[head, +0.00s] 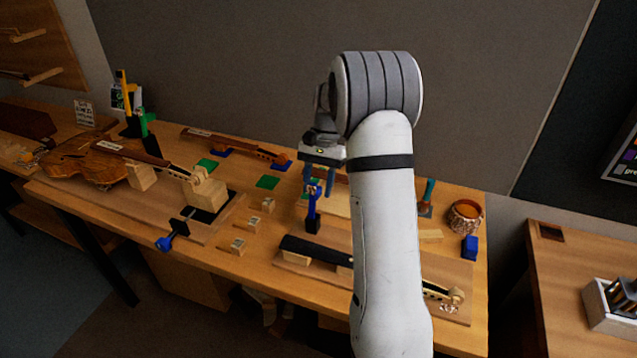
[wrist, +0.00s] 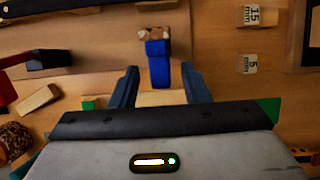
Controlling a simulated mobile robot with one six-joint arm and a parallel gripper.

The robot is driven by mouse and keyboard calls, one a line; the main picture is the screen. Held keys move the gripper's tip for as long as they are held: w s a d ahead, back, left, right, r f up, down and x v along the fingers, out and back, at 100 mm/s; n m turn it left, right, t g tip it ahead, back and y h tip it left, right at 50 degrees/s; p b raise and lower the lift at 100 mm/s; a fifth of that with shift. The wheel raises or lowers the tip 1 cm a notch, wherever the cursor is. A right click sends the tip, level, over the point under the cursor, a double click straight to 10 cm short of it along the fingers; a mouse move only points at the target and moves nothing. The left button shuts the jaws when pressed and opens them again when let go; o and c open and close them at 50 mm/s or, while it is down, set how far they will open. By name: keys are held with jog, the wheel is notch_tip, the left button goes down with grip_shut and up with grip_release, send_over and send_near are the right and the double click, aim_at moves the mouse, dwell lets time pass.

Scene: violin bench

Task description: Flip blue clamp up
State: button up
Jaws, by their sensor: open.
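A blue clamp (head: 312,205) stands out below my gripper in the head view, with a dark lower end on the bench. In the wrist view its blue body (wrist: 159,70) lies ahead, roughly centred between my fingertips, with a tan and brown end at the far side. My gripper (head: 324,178) is open above and behind the clamp. The wrist view shows the open fingers of my gripper (wrist: 160,88) on either side of its line; I cannot tell whether they touch it. A second blue clamp (head: 166,243) sits at the front edge, left.
A violin (head: 82,165) lies at the left. A dark fingerboard (head: 305,250) lies on a board in front. Small labelled wooden blocks (head: 253,224) stand left of the clamp. A woven jar (head: 466,216) and a blue block (head: 470,248) stand at the right. My arm hides part of the bench.

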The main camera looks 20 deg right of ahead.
jog(key=shift+c, duration=0.3)
grip_shut()
jog(key=shift+w+d+p, duration=0.1)
jog(key=shift+p, duration=0.25)
jog(key=shift+p, duration=0.35)
jog(key=shift+w+d+f+g+y+p, duration=0.15)
jog(key=shift+f+g+y+p, duration=0.05)
jog(key=shift+g+y+p, duration=0.2)
jog(key=shift+o, duration=0.3)
grip_release()
